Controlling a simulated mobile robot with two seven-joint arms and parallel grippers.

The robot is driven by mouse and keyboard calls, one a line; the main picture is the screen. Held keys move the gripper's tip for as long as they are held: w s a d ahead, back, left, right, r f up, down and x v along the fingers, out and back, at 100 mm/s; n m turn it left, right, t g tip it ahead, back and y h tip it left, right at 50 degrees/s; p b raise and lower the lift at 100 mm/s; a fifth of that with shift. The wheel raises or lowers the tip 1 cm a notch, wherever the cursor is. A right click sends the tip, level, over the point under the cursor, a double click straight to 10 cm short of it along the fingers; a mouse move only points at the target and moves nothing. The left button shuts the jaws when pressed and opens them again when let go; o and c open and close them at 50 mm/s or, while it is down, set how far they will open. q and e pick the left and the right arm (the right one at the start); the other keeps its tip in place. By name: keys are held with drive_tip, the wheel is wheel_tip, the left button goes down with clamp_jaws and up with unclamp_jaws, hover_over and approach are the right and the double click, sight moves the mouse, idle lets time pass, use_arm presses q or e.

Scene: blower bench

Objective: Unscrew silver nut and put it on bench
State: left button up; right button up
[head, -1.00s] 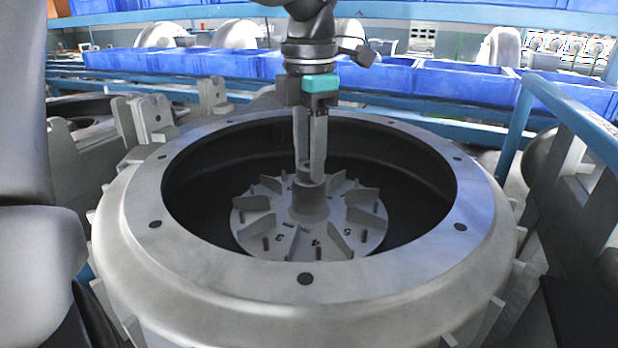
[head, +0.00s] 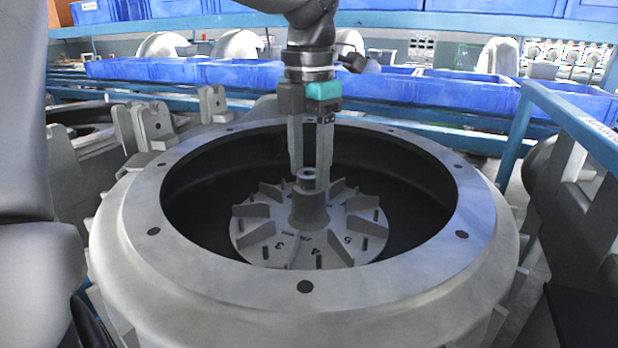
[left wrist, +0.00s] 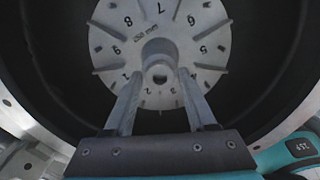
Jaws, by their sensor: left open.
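The silver nut (head: 306,175) sits on top of the grey hub (head: 310,210) at the centre of a numbered, finned impeller (head: 270,245). My left gripper (head: 310,178) points down from above, open, with its fingers apart on either side of the nut. Whether a finger touches the nut cannot be told. My right gripper is out of view.
The impeller sits inside a large round blower housing (head: 210,265) with a wide flat rim and dark inner wall. Blue bins (head: 465,90) line a rack behind. A blue rail (head: 570,115) stands at the right. The dark space around the impeller is free.

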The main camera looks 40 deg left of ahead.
use_arm(q)
drive_tip(key=m+p, duration=0.1)
drive_tip(key=m, duration=0.1)
drive_tip(key=shift+r+m, duration=0.1)
drive_tip(key=shift+m, duration=0.2)
drive_tip(key=m+p, duration=0.2)
drive_tip(key=m, duration=0.3)
drive_tip(key=shift+p, duration=0.3)
drive_tip(key=m+p, duration=0.1)
drive_tip(key=m, duration=0.3)
drive_tip(key=m+p, duration=0.1)
drive_tip(key=m, duration=0.2)
drive_tip(key=shift+m+p, duration=0.3)
drive_tip(key=shift+m, duration=0.1)
drive_tip(key=m+p, duration=0.1)
drive_tip(key=m, duration=0.3)
drive_tip(key=shift+m, duration=0.3)
drive_tip(key=m+p, duration=0.1)
drive_tip(key=m, duration=0.4)
